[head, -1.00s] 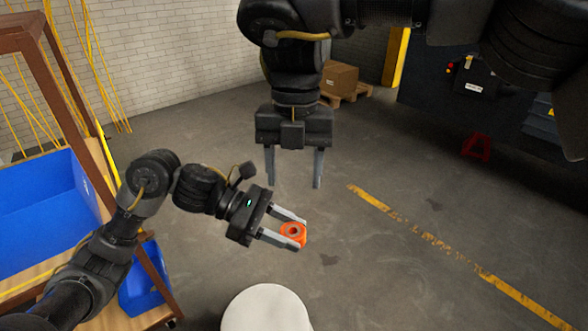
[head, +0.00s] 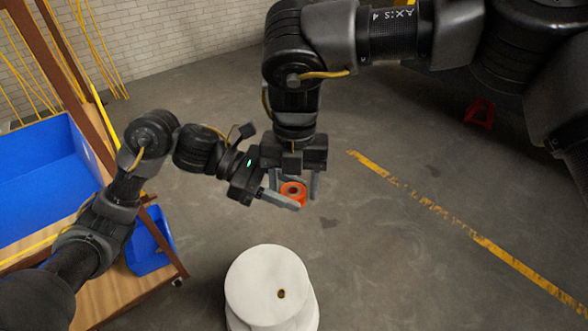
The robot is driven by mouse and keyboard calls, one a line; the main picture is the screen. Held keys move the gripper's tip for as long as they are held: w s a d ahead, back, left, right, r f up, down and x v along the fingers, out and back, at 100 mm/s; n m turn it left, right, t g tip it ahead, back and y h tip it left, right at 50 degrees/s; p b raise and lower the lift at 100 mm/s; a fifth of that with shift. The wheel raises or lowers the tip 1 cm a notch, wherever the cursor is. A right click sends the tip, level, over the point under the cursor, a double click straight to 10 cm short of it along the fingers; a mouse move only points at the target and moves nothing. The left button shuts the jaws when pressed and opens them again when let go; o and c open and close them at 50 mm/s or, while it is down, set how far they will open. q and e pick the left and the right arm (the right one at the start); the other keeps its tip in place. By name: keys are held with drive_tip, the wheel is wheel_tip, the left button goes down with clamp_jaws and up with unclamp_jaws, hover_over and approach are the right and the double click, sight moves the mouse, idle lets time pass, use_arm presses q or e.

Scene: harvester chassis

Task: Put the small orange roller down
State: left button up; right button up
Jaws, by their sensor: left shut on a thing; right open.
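The small orange roller (head: 293,191) is a short ring with a dark hole in its top, held up in the air over the floor. My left gripper (head: 283,197) comes in from the left and is shut on it. My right gripper (head: 295,185) points down from above, with its two fingers apart on either side of the roller. I cannot tell whether the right fingers touch the roller. The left gripper's far finger is partly hidden behind the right gripper.
A white round pedestal (head: 262,285) of mine stands at the bottom centre. A wooden-topped cart (head: 125,290) with a large blue bin (head: 45,185) and a small blue bin (head: 148,245) is at the left. A red object (head: 480,113) stands on the floor at the back right. The grey floor right of centre is clear.

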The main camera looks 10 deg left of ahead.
drive_tip(key=shift+f, duration=0.15)
drive_tip(key=c, duration=0.5)
use_arm(q)
drive_tip(key=o, duration=0.5)
use_arm(e)
drive_tip(key=shift+c, duration=1)
use_arm(q)
drive_tip(key=o, duration=0.6)
drive_tip(key=shift+a, duration=0.1)
drive_tip(key=v, duration=1.2)
